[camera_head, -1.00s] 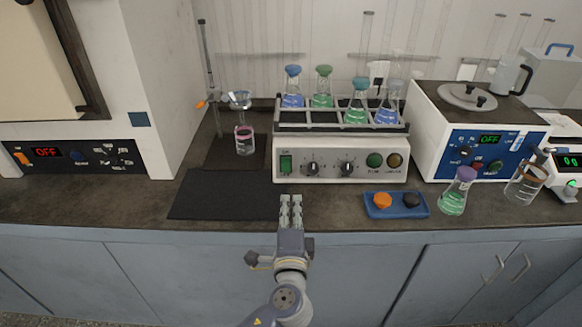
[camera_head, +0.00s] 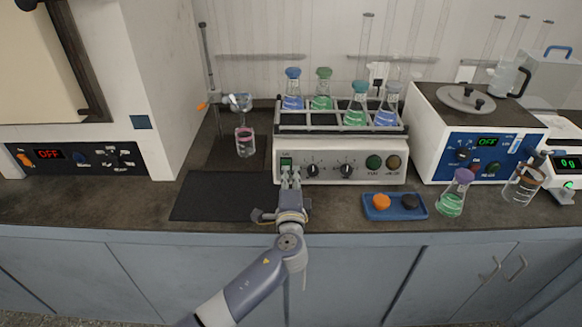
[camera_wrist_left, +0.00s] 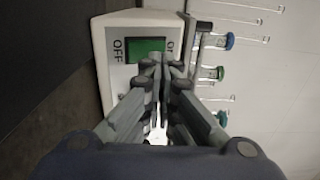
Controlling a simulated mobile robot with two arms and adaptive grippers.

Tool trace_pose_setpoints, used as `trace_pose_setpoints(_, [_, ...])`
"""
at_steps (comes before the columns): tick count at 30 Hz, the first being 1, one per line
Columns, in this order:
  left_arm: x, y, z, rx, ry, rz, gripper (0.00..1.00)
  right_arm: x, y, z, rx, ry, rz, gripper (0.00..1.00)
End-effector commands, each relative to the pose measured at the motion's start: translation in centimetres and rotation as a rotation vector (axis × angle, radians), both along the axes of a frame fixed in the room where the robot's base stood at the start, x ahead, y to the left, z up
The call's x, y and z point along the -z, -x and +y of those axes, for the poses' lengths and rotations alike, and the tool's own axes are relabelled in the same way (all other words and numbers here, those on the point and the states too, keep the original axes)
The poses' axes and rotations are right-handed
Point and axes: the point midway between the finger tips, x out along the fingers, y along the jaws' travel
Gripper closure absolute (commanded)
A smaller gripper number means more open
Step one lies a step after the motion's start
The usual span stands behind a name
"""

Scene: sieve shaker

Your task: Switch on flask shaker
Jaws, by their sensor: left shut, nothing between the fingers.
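The flask shaker (camera_head: 325,171) is a white box with a grey rack on top that holds several stoppered flasks of blue and green liquid. Its front has a green rocker switch (camera_head: 286,163) at the left, two dark knobs and two round buttons. In the left wrist view the switch (camera_wrist_left: 146,50) shows green between the labels OFF and ON. My left gripper (camera_head: 290,174) is shut and empty, its fingertips right in front of the switch. In the left wrist view the fingertips (camera_wrist_left: 162,62) overlap the switch's edge; I cannot tell whether they touch it. My right gripper is not in view.
A black mat (camera_head: 222,196) lies to the left of the gripper. A blue tray (camera_head: 396,213) with an orange and a black stopper, and a green flask (camera_head: 452,196), stand to the right. A blue-panelled device (camera_head: 487,153) reads OFF.

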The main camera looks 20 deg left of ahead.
Motion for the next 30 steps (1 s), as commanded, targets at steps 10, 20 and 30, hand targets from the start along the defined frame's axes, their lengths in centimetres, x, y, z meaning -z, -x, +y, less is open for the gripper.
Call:
trace_pose_setpoints(10, [0.0, -2.3, 0.7, 0.001, -0.001, 0.0, 1.0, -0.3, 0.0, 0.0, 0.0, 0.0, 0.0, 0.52])
trace_pose_setpoints(20, [-0.1, -2.4, 0.7, 0.001, 0.0, 0.001, 1.0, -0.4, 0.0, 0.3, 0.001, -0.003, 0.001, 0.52])
trace_pose_setpoints(30, [-0.1, -2.9, 0.8, 0.001, 0.015, 0.054, 1.0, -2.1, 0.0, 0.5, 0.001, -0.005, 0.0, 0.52])
